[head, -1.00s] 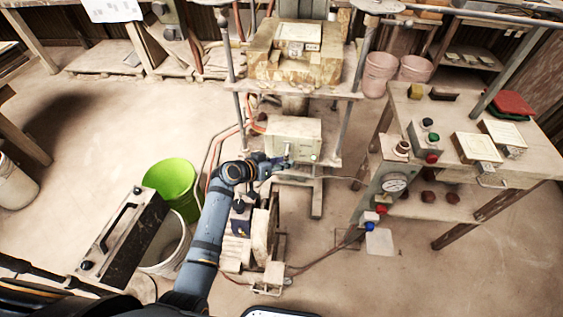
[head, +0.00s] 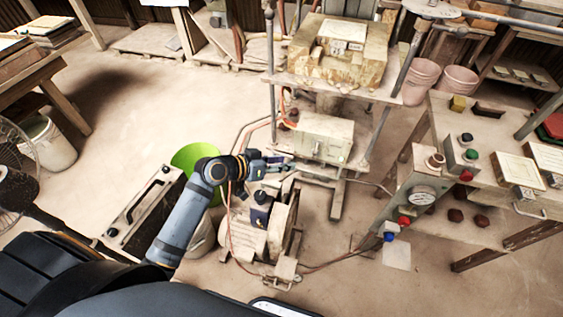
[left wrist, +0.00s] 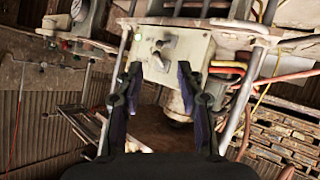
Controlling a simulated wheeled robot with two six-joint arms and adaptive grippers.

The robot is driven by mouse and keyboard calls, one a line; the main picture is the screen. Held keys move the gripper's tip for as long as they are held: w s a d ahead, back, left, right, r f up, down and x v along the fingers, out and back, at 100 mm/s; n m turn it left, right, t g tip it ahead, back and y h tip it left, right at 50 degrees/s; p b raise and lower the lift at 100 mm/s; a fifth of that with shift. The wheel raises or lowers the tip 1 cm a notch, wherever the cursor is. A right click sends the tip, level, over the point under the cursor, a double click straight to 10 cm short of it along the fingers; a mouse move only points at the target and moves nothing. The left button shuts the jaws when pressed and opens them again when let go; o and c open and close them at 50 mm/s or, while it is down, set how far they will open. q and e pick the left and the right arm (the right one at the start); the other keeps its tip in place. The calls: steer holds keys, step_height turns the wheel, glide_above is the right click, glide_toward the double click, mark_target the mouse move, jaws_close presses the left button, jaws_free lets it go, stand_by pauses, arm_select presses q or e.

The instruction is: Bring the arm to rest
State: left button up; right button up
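My left arm reaches in from the lower left in the head view. Its gripper (head: 284,166) is held in front of the press's beige control box (head: 323,138), above the pump unit on the floor. In the left wrist view the two dark fingers of my left gripper (left wrist: 157,100) are spread apart with nothing between them. The control box (left wrist: 172,58) with its switches shows beyond the fingertips, and I see no clear contact. My right gripper is not in view.
The press (head: 340,80) stands behind the box. A workbench (head: 450,130) with gauge (head: 422,196) and buttons stands right. Orange hoses (head: 285,100) run by the press. Open floor (head: 110,130) lies left.

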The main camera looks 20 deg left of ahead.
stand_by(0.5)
arm_select(q)
steer(key=s+a+f+n+g+y, duration=0.1)
steer(key=s+a+f+n+y, duration=0.2)
steer(key=f, duration=0.7)
steer(key=s+a+f+g+y, duration=0.1)
steer(key=s+a+f, duration=0.3)
steer(key=f, duration=0.6)
steer(key=s+a+f+n+g+y, duration=0.15)
steer(key=a+f, duration=0.35)
steer(key=f, duration=0.5)
steer(key=s+f+g+y, duration=0.1)
steer(key=s+f, duration=0.5)
steer(key=s, duration=0.4)
steer(key=s+a+f+g+y, duration=0.1)
steer(key=s+f+g, duration=0.1)
steer(key=s+f, duration=0.4)
steer(key=s+f+g+y, duration=0.1)
steer(key=s+f, duration=0.5)
steer(key=s, duration=1)
steer(key=shift+a+f+g, duration=0.3)
steer(key=shift+f+g, duration=0.05)
steer(key=shift+f, duration=0.05)
steer(key=shift+m+y, duration=0.25)
